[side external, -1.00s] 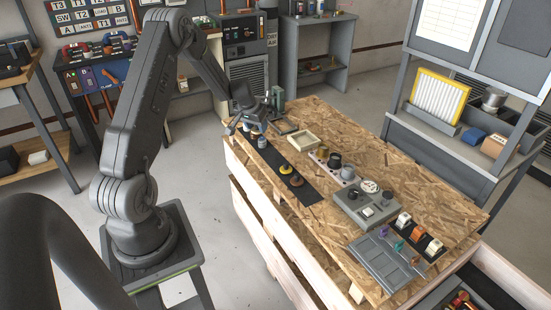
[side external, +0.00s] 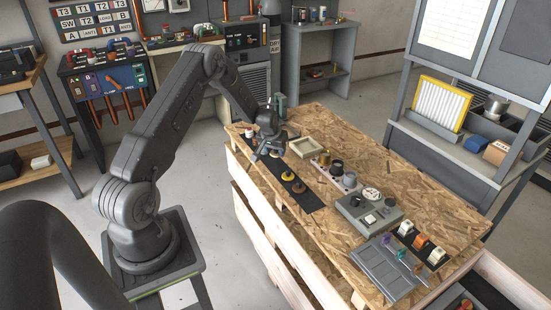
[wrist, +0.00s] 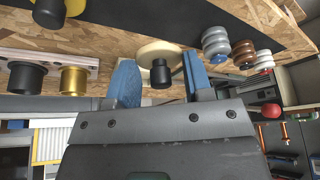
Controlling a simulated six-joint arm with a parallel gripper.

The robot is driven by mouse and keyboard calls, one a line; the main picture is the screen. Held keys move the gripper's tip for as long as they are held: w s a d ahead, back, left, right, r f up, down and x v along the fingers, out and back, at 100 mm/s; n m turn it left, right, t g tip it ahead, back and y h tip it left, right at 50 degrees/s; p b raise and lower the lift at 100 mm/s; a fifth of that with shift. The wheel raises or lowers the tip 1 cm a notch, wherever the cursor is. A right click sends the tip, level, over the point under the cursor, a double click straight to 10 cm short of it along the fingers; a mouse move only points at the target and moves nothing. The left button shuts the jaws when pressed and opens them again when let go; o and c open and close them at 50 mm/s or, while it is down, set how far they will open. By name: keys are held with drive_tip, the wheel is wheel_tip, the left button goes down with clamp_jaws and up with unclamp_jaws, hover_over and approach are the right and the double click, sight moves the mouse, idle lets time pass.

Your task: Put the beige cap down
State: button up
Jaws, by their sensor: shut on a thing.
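My gripper (side external: 268,153) is over the far left part of the wooden bench, above the black mat. The cap is a pale disc with a black knob (wrist: 160,73). In the side view the cap is mostly hidden by the gripper. I cannot tell whether it touches the surface below.
Grey, brown and white ribbed pieces (wrist: 243,53) are beside my fingers.

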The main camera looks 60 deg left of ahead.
sight(275, 154)
drive_tip(key=shift+f, duration=2)
drive_tip(key=shift+f, duration=0.1)
drive_tip(key=o, duration=0.9)
drive_tip(key=v, duration=1.2)
drive_tip(key=s+d+r+m+t+h, duration=0.1)
drive_tip(key=s+d+r+m, duration=0.15)
drive_tip(key=d+r, duration=0.75)
drive_tip(key=s+d+r+m, duration=0.1)
drive_tip(key=s+d+r, duration=0.2)
drive_tip(key=d+r, duration=0.7)
drive_tip(key=s+d+r+m+h, duration=0.1)
drive_tip(key=s+d+r+m, duration=0.1)
drive_tip(key=s+d, duration=0.4)
drive_tip(key=s+d+r+m+t, duration=0.1)
drive_tip(key=s+d, duration=0.5)
drive_tip(key=s, duration=0.6)
drive_tip(key=shift+r+m+h, duration=0.4)
drive_tip(key=shift+r+m, duration=0.05)
drive_tip(key=shift+r, duration=0.25)
